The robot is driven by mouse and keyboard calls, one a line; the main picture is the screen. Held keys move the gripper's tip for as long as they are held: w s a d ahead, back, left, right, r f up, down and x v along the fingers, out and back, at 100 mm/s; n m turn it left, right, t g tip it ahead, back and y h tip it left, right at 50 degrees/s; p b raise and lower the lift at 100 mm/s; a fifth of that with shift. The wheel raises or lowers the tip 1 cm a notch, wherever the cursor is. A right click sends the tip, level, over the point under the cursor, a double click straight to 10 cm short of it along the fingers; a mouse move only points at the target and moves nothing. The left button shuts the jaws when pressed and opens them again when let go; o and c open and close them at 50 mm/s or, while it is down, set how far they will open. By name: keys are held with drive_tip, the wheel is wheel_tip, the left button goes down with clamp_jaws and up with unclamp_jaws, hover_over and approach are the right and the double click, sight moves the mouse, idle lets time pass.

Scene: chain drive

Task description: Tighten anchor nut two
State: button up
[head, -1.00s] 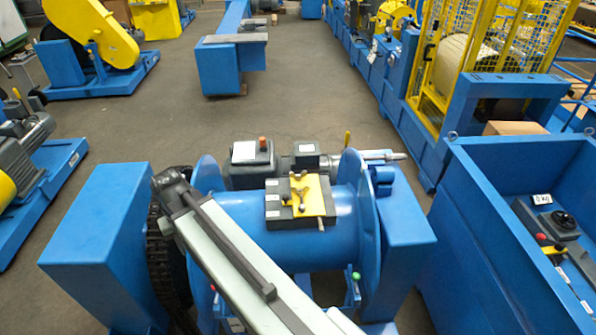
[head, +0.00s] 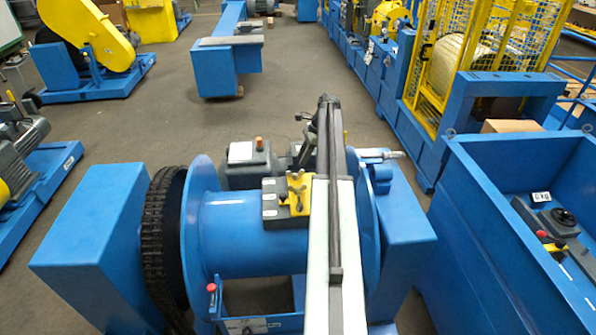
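The chain drive is a blue drum unit (head: 255,235) in front of me, with a black chain (head: 158,225) around its left side. My arm reaches forward over the drum, right of its middle. Its dark far end (head: 328,106) is just beyond the drum, beside the grey motor. My gripper's fingers do not show; the arm hides what lies past its end. I cannot pick out anchor nut two or any other anchor nut in this view.
A dark block (head: 276,203) with a yellow clamp (head: 298,188) sits on the drum, close left of my arm. A grey motor (head: 248,163) lies behind. Blue housings (head: 110,245) flank the drum. A blue bin (head: 480,190) stands at right.

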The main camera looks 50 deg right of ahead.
sight(296, 171)
drive_tip(key=b+x, duration=0.6)
drive_tip(key=x, duration=0.1)
drive_tip(key=shift+w+f, duration=0.1)
drive_tip(key=shift+f, duration=0.25)
drive_tip(key=shift+r, duration=0.15)
clamp_jaws()
